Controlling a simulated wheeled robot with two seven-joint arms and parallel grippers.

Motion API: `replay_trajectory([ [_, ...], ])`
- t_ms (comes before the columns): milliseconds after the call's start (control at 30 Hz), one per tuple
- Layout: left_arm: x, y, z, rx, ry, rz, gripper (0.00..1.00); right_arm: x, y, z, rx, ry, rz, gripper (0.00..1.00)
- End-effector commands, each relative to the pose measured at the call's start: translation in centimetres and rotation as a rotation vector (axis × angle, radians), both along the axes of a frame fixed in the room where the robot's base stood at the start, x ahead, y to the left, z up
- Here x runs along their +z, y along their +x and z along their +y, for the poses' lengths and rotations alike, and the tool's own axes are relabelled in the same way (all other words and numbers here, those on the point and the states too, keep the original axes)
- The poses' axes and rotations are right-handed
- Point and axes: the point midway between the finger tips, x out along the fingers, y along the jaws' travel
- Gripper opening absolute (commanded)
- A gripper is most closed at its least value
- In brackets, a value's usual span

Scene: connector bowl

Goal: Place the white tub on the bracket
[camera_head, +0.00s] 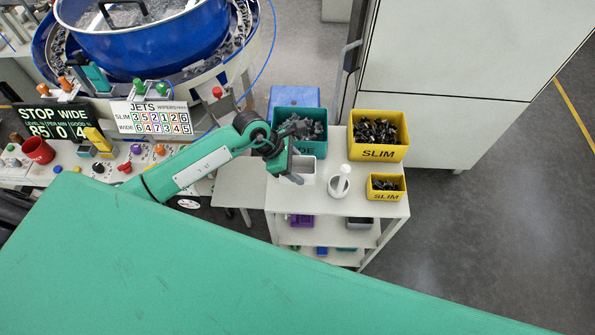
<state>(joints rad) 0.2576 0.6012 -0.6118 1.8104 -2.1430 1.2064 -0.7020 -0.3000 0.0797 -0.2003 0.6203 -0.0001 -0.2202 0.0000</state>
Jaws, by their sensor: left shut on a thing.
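The white tub (308,167) is a small square open container at the left of the grey cart top, in front of the teal bin. My left gripper (291,175) reaches in from the left and is shut on the tub's left side. I cannot tell whether the tub touches the cart top. I cannot make out the bracket for certain. My right gripper is not in view.
The cart (370,208) also carries a teal bin (319,148), a large yellow SLIM bin (384,153), a small yellow SLIM bin (386,195) and a white mortar with pestle (339,187). A grey cabinet (440,95) stands behind. Floor at right is clear.

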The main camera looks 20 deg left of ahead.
Motion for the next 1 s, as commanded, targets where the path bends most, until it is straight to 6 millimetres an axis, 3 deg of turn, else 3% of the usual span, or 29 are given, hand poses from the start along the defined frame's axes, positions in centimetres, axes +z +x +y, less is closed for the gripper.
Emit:
replay_trajectory([
  [400, -4.4, 0.0, 0.0, 0.002, -0.001, 0.001, 0.3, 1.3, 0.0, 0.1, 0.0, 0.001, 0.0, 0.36],
  [800, -5.2, 0.0, 0.0, 0.0, 0.0, -0.001, 0.3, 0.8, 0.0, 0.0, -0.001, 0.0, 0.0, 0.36],
  [833, -5.0, 0.0, 0.0, 0.001, 0.0, -0.001, 0.6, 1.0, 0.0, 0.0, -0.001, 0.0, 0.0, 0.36],
  [900, -5.0, 0.0, 0.0, 0.001, 0.0, -0.001, 0.74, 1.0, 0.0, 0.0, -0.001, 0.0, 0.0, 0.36],
  [1000, -5.0, 0.0, 0.0, 0.001, 0.0, -0.001, 0.76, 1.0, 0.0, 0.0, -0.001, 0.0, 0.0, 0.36],
])
